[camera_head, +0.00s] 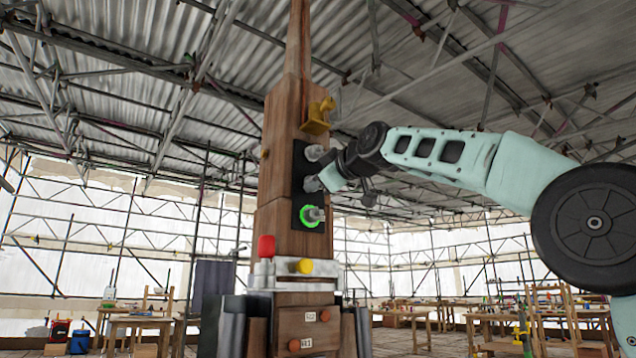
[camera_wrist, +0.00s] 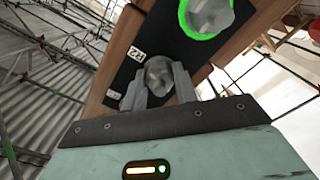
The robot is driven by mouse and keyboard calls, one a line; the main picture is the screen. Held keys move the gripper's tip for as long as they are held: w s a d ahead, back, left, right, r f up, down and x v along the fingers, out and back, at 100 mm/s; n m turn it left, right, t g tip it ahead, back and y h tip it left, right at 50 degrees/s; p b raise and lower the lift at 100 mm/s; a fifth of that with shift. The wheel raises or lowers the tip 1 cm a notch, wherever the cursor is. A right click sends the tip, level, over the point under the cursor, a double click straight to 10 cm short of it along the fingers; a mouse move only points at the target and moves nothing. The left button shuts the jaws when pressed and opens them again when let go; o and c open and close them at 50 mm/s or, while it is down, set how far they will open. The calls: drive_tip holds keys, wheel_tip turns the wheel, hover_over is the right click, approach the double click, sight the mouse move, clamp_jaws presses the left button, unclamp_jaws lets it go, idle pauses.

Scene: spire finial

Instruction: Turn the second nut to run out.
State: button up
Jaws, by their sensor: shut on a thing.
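A dark plate (camera_head: 299,196) on the wooden spire carries a column of grey nuts. The top nut (camera_head: 314,152) is beside my wrist. The middle nut (camera_head: 311,184) is at my gripper (camera_head: 324,182), partly hidden. The bottom nut (camera_head: 315,215) has a bright green ring around it and stands clear of my gripper. In the wrist view, my gripper (camera_wrist: 159,87) is shut on the middle nut (camera_wrist: 158,74), one grey finger on each side. The green-ringed nut (camera_wrist: 207,13) is at the top right, apart from the fingers. The nut's thread is hidden.
A yellow bracket (camera_head: 318,115) sticks out above the plate. Below are a white ledge (camera_head: 310,268), a red cylinder (camera_head: 266,247) and a yellow knob (camera_head: 304,266). Scaffolding surrounds the spire, with workbenches (camera_head: 133,322) behind. Open air lies below my arm.

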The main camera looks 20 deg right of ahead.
drive_tip(key=shift+w+f+n, duration=0.1)
drive_tip(key=shift+f+n, duration=0.1)
drive_tip(key=shift+n, duration=0.8)
drive_tip(key=o, duration=1)
drive_tip(key=shift+c, duration=0.2)
drive_tip(key=shift+r, duration=0.1)
drive_tip(key=b+v, duration=0.8)
drive_tip(key=v, duration=0.9)
drive_tip(key=shift+s, duration=0.25)
drive_tip(key=shift+r, duration=0.1)
